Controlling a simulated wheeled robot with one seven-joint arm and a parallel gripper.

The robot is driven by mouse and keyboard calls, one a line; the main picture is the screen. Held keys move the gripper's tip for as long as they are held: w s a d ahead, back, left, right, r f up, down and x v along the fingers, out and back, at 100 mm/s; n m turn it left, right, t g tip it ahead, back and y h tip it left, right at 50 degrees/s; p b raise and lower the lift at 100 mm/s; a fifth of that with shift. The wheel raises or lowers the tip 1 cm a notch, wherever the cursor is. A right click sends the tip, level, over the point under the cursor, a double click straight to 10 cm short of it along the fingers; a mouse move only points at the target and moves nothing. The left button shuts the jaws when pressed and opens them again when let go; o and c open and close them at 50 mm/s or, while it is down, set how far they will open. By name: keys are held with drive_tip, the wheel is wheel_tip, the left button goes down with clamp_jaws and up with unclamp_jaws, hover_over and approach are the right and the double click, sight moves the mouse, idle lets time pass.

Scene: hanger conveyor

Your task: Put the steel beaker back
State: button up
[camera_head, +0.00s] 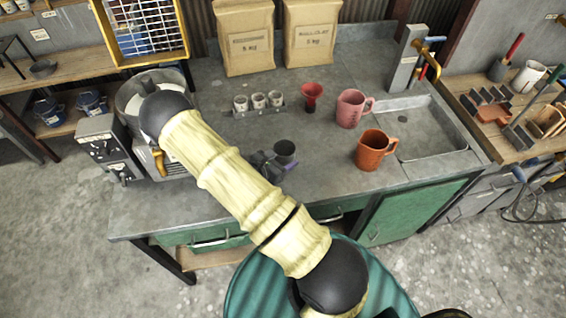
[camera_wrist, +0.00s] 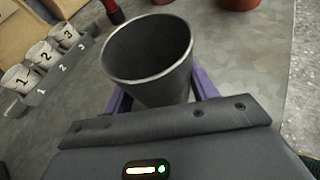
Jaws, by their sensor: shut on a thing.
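The steel beaker (camera_wrist: 150,75) is a dark grey, open-topped, tapered cup. It stands upright between the purple fingers of my gripper (camera_wrist: 160,95) in the wrist view, and the gripper is shut on it. In the head view the beaker (camera_head: 285,151) is over the grey worktop, right of my gripper's dark body, with a purple finger (camera_head: 290,168) at its lower right. I cannot tell whether its base touches the worktop. A rack (camera_head: 259,110) with three small white cups stands behind it. The wrist view shows these cups (camera_wrist: 40,52) numbered 1, 2 and 3.
A red funnel-shaped thing (camera_head: 311,94) stands behind the beaker. A pink mug (camera_head: 350,108) and an orange mug (camera_head: 373,149) stand to its right, before the sink (camera_head: 432,130). Two paper bags (camera_head: 245,38) stand at the back.

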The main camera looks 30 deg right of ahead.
drive_tip(key=shift+f, duration=1.3)
drive_tip(key=shift+f, duration=0.15)
drive_tip(key=o, duration=1.1)
drive_tip(key=shift+o, duration=0.2)
drive_tip(key=shift+s, duration=0.1)
drive_tip(key=shift+r, duration=0.25)
drive_tip(key=b+v, duration=0.2)
drive_tip(key=v, duration=1)
drive_tip(key=shift+f, duration=0.15)
